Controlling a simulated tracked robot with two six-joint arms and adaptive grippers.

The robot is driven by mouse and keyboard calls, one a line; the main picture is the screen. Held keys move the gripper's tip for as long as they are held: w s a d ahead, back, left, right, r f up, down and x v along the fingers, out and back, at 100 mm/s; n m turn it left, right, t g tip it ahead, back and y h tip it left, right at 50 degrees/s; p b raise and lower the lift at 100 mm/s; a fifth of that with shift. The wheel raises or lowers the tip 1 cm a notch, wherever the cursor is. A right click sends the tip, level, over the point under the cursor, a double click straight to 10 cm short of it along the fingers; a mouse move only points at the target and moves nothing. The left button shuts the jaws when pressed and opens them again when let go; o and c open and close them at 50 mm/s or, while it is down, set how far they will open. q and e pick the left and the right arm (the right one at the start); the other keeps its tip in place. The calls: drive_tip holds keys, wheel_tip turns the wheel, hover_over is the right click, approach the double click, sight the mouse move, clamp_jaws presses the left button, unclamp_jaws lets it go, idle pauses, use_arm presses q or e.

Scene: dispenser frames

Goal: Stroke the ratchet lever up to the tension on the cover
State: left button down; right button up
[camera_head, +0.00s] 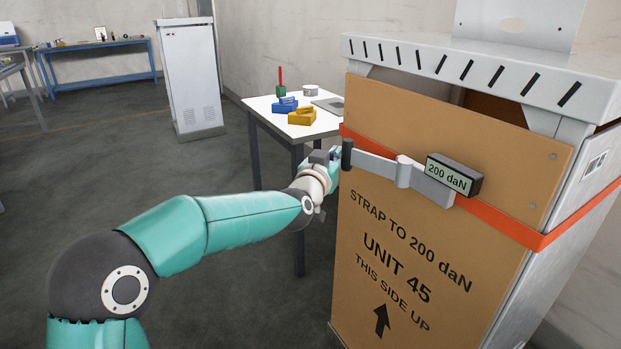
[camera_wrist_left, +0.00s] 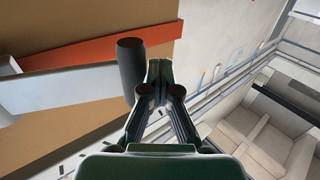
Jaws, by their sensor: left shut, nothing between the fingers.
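The ratchet lever (camera_head: 376,164) is a grey bar on the front of the brown cover (camera_head: 425,275), ending at left in a dark upright handle (camera_head: 347,153). It joins the ratchet body (camera_head: 430,185), whose display (camera_head: 448,176) reads 200 daN. The cover is printed "STRAP TO 200 daN". An orange strap (camera_head: 510,228) crosses the cover. My left gripper (camera_head: 335,156) is shut and empty, just left of the handle. In the left wrist view its fingers (camera_wrist_left: 160,78) lie beside the handle (camera_wrist_left: 131,72), not around it; whether they touch cannot be told. My right gripper is out of view.
A white table (camera_head: 268,108) behind my left arm bears a blue block (camera_head: 284,106), a yellow block (camera_head: 302,117) and small items. A slotted metal top (camera_head: 480,70) overhangs the cover. A white cabinet (camera_head: 190,75) stands farther back. The floor at left is clear.

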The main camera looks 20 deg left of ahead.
use_arm(q)
drive_tip(key=s+a+b, duration=0.3)
drive_tip(key=s+a, duration=0.3)
drive_tip(key=s, duration=0.6)
drive_tip(key=shift+a, duration=0.35)
idle(1.2)
